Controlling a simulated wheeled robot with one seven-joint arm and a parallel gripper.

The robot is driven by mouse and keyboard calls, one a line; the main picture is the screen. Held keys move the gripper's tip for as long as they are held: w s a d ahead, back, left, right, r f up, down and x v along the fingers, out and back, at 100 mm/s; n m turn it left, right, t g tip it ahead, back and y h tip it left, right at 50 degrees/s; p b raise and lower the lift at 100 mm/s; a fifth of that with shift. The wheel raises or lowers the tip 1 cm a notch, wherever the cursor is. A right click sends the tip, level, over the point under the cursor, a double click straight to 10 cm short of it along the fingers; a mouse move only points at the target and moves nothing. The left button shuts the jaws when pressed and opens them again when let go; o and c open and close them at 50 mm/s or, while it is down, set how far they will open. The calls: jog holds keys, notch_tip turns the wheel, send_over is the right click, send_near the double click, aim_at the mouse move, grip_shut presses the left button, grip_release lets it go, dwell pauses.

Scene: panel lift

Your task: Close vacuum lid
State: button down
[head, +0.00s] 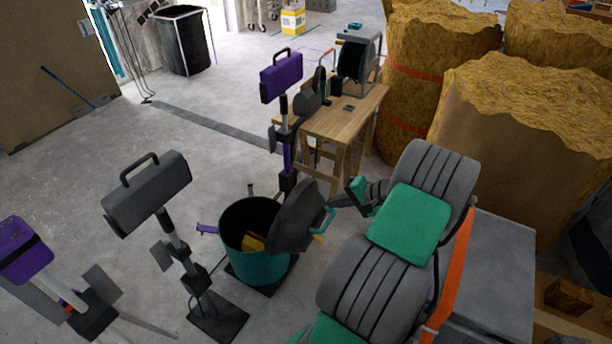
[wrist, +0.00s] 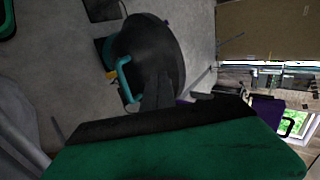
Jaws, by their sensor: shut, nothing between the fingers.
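The vacuum is a teal drum (head: 250,245) on a dark base in the middle of the head view. Its dark grey round lid (head: 297,217) stands open, tilted steeply up at the drum's right rim. A teal handle (head: 323,222) sits on the lid's outer face. Something yellow shows inside the drum. My gripper (head: 338,202) is shut and empty, just right of the lid on its outer side. In the wrist view the lid (wrist: 160,50) and its teal handle (wrist: 122,80) lie beyond the dark fingers (wrist: 155,92). I cannot tell whether the fingers touch the lid.
A grey work light on a stand (head: 148,193) is left of the drum, and a purple one (head: 281,76) stands behind it. A wooden workbench (head: 340,115) is behind, with straw-coloured bales (head: 430,60) at the right. Concrete floor (head: 90,140) is open at left.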

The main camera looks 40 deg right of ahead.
send_near(297, 200)
jog(key=x, duration=0.5)
jog(key=shift+a+f+p, duration=0.25)
jog(key=shift+f+p, duration=0.1)
jog(key=shift+w, duration=0.3)
jog(key=shift+a, duration=0.1)
